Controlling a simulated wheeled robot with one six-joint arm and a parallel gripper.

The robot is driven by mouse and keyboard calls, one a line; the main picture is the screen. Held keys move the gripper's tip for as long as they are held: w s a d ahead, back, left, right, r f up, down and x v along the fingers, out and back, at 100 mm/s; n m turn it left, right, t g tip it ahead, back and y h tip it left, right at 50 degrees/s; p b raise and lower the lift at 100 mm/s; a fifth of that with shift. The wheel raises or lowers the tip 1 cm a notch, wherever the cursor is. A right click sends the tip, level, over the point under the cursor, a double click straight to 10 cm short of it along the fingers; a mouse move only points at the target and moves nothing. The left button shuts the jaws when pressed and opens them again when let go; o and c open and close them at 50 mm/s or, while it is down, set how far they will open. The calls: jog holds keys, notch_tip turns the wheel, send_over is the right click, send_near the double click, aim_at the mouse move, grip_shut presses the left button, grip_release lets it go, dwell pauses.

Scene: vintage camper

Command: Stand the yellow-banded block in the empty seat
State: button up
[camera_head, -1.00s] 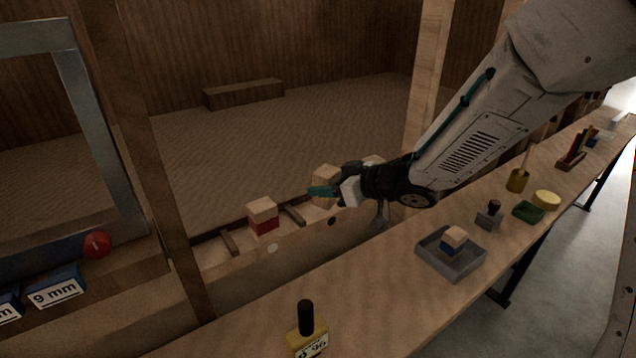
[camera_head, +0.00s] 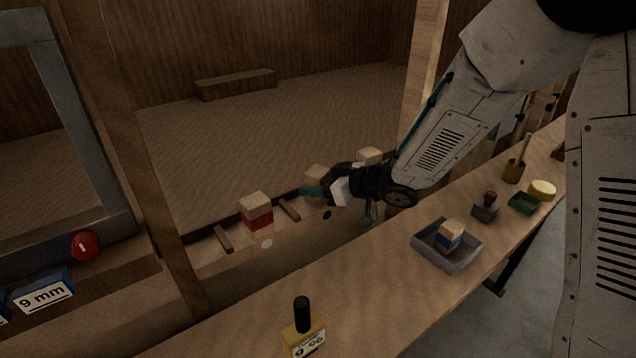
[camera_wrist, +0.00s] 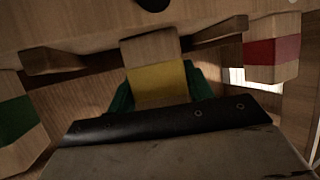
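The yellow-banded block (camera_wrist: 157,84) is pale wood with a yellow band. In the wrist view it stands between the green fingertips of my gripper (camera_wrist: 160,91), which appear to touch both sides of the band. It sits between two dark wooden dividers (camera_wrist: 217,35). In the head view my gripper (camera_head: 316,192) covers most of it, and only its pale top (camera_head: 317,177) shows. It looks upright; its contact with the seat is unclear. The red-banded block (camera_head: 257,210) stands to its left in the head view. The green-banded block (camera_wrist: 18,125) is on the wrist view's left.
A grey tray (camera_head: 427,259) with a blue-banded block (camera_head: 450,235) lies on the wooden counter to the right. A wooden post (camera_head: 157,180) rises left of the blocks.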

jog(key=shift+o, duration=1.2)
